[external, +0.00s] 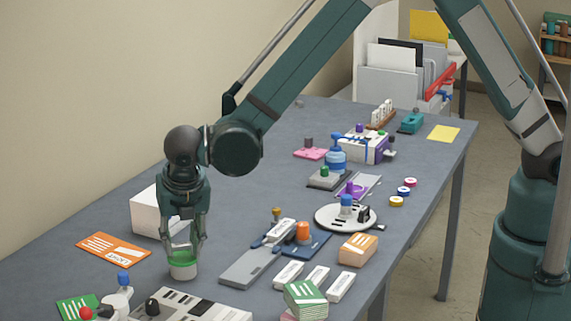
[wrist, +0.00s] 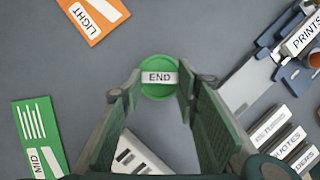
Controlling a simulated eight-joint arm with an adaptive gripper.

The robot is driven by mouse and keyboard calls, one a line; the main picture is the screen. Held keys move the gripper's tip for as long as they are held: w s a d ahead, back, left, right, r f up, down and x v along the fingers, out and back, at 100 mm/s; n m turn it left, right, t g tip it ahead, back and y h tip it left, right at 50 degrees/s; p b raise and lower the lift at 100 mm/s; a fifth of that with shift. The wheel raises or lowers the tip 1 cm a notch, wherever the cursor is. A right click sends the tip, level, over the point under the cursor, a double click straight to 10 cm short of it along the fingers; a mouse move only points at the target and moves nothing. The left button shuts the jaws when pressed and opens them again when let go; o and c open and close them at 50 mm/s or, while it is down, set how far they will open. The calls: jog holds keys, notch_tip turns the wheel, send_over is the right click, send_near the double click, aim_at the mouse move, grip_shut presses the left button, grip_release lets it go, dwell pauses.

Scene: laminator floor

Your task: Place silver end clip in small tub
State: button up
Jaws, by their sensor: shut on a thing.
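In the wrist view the tub (wrist: 158,92) shows as a green disc between the fingers. The silver end clip (wrist: 159,78), a pale strip marked END, lies across that disc between my fingertips. My gripper is shut on the clip, right at the tub's top. How far the clip sits inside the tub cannot be told. The clip cannot be made out in the external view.
An orange LIGHT card (external: 113,247) and a white box (external: 146,212) lie behind left. A green card (external: 78,307) and a control panel (external: 190,304) are in front. A grey rail (external: 250,268) and white labelled blocks (external: 288,275) lie right.

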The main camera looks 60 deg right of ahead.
jog(key=o, duration=0.7)
jog(key=shift+f, duration=0.1)
jog(key=shift+r, duration=0.2)
jog(key=shift+p+v, duration=0.35)
jog(key=shift+v, duration=5.65)
jog(key=shift+d, duration=0.15)
